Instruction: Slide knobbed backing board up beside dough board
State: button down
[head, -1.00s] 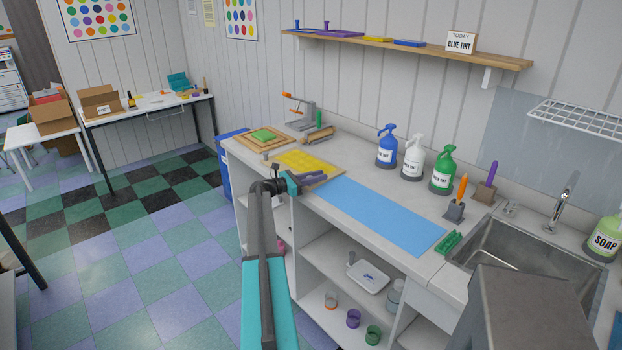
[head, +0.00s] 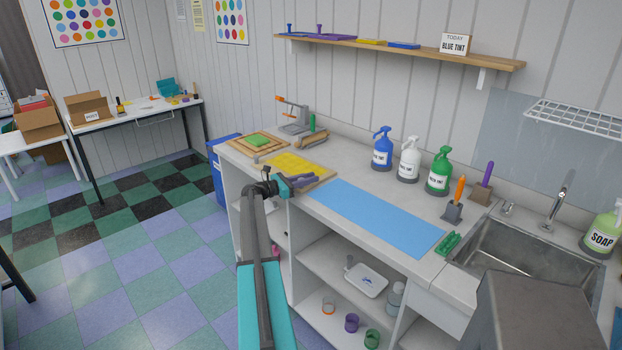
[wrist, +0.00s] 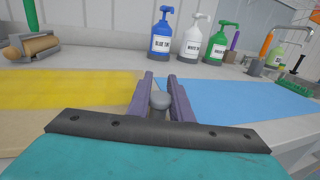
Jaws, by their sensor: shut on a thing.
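The backing board (head: 324,177) is a tan board with a yellow top, lying flat on the counter left of the blue mat. A grey knob (wrist: 160,100) stands at its right side in the wrist view. My gripper (head: 312,179), with purple fingers, is at the board's front right part and is shut on the knob, a finger on either side. The exact gap between the boards is hard to tell.
The blue mat (head: 375,217) covers the counter to the right. A roller (head: 311,138) and an orange-handled press (head: 293,115) stand behind the boards. The sink (head: 520,255) is at the right.

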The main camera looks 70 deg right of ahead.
jog(key=shift+w+a, duration=0.15)
jog(key=shift+w, duration=0.2)
jog(key=shift+r, duration=0.1)
jog(key=shift+s, duration=0.15)
jog(key=c, duration=1.5)
grip_release()
jog(key=shift+a, duration=0.1)
jog(key=shift+b+v, duration=1.6)
jog(key=shift+v, duration=5.25)
